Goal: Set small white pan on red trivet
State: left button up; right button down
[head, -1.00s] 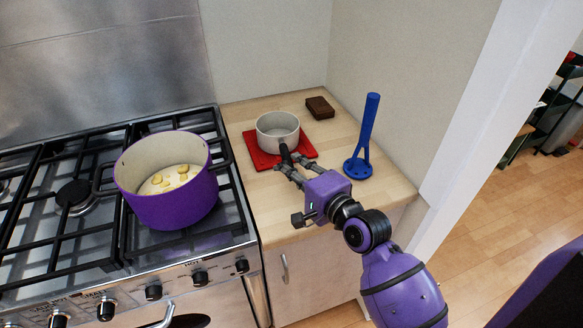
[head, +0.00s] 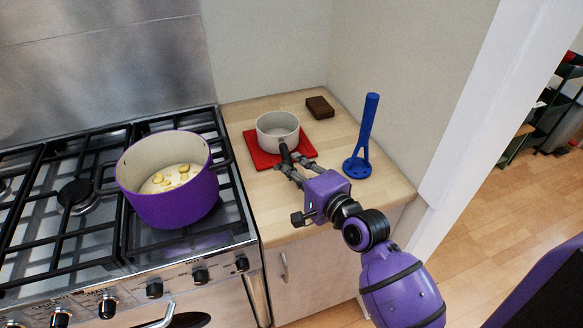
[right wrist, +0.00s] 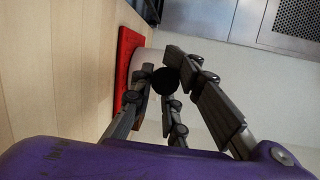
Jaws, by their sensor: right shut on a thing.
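The small white pan (head: 277,131) is upright over the red trivet (head: 258,157) on the wooden counter in the head view. Its base appears to rest on the trivet, though a slight gap is hard to rule out. My right gripper (head: 286,163) is shut on the pan's black handle (head: 285,154), which points toward me. In the right wrist view the fingers close around the dark handle end (right wrist: 165,81), with the red trivet (right wrist: 128,65) beside it and the pan mostly hidden. My left gripper is not in view.
A blue stand (head: 363,140) stands on the counter right of my right gripper. A dark brown block (head: 320,107) lies behind, near the wall. A purple pot (head: 168,195) with yellowish pieces sits on the cooker at left. The counter's front right is clear.

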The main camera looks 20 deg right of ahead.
jog(key=c, duration=1.6)
grip_release()
jog(key=shift+o, duration=0.2)
jog(key=shift+f, duration=0.2)
jog(key=v, duration=1.2)
jog(key=s+a+f+n+g+h, duration=0.1)
jog(key=s+f+n+g+h, duration=0.1)
jog(key=s+f+n+g, duration=0.75)
jog(key=s+d+f+n+g+h, duration=0.25)
jog(key=s+f, duration=0.25)
jog(key=s, duration=0.6)
jog(key=s+d+f+n+g+h, duration=0.2)
jog(key=s+f+n+g, duration=0.3)
jog(key=s, duration=0.6)
jog(key=w+a+f+m+t+y, duration=0.1)
jog(key=w+a+f+t, duration=0.3)
jog(key=w+f+t, duration=0.5)
notch_tip(320, 180, down, 3)
jog(key=shift+w+a+r+t+y, duration=0.15)
jog(key=shift+a+r+t+y, duration=0.05)
jog(key=shift+t+y, duration=0.3)
